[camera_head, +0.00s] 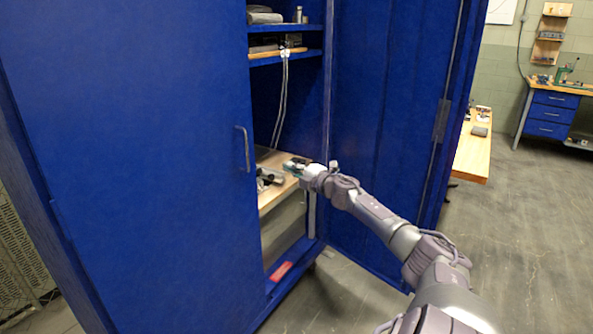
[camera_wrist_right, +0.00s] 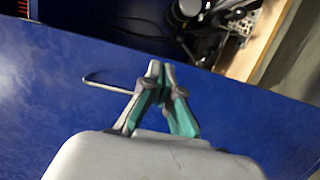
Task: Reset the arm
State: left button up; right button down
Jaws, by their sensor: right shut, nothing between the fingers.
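My right arm (camera_head: 400,238) reaches from the lower right toward the open side of a blue cabinet (camera_head: 130,130). My right gripper (camera_head: 290,165) is at the cabinet opening, near the wooden shelf. In the right wrist view the right gripper (camera_wrist_right: 160,70) shows grey and teal fingers with their tips together and nothing between them. The cabinet's blue surface (camera_wrist_right: 60,95) lies behind the fingers in that view. My left gripper is in neither view.
The left cabinet door has a handle (camera_head: 246,148); the right door (camera_head: 385,110) stands open beside my arm. A wooden shelf (camera_head: 272,197) inside holds dark items. A red object (camera_head: 281,271) lies on the cabinet floor. A workbench (camera_head: 473,150) stands behind the open door. Open floor (camera_head: 530,240) is at right.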

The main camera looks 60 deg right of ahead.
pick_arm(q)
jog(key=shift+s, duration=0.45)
pick_arm(e)
jog(key=shift+s, duration=0.85)
